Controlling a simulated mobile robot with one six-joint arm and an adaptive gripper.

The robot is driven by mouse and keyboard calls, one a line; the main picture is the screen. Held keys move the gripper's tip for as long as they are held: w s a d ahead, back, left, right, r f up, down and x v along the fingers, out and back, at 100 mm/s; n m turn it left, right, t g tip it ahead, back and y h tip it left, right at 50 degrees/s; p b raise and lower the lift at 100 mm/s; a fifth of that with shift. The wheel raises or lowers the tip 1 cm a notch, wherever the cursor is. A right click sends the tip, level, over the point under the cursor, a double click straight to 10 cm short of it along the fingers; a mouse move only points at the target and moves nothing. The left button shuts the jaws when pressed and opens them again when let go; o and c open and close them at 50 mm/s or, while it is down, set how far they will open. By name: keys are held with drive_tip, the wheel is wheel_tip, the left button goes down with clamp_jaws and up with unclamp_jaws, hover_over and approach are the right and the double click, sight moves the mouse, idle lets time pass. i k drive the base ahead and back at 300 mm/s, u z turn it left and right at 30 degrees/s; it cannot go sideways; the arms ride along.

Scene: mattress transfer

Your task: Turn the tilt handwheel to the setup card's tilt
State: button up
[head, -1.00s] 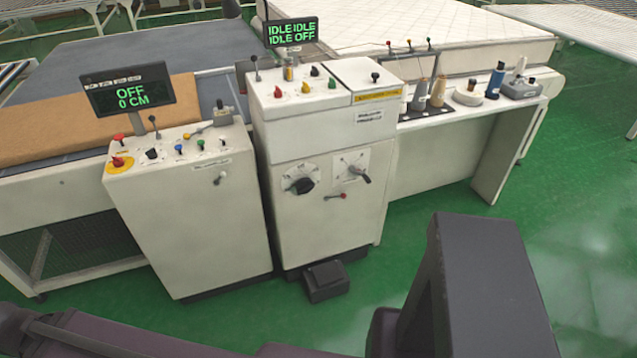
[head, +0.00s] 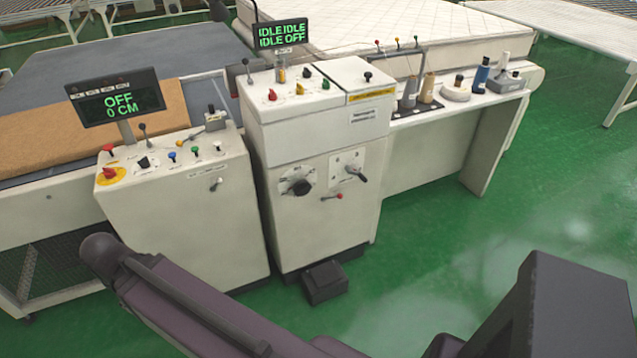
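On the front of the middle white cabinet (head: 310,235) there is a black round knob (head: 298,187) on a pale dial plate. To its right is a small crank (head: 356,172) with a dark handle on a square marked plate. I cannot tell which of the two is the tilt handwheel, and their markings are too small to read. No setup card can be made out. My gripper is not in view; only parts of my own arm and body show along the bottom, apart from the cabinet.
A left cabinet (head: 205,235) has a screen (head: 116,98) reading OFF, 0 CM. The middle cabinet's screen (head: 281,36) reads IDLE, IDLE, IDLE, OFF. A black pedal (head: 325,283) stands on the floor. Thread cones (head: 428,88) stand on the right table. Green floor (head: 430,240) is open in front.

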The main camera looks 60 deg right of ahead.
sight(301, 188)
drive_tip(key=z, duration=0.8)
drive_tip(key=i, duration=0.55)
drive_tip(key=k, duration=0.55)
drive_tip(key=u, duration=0.05)
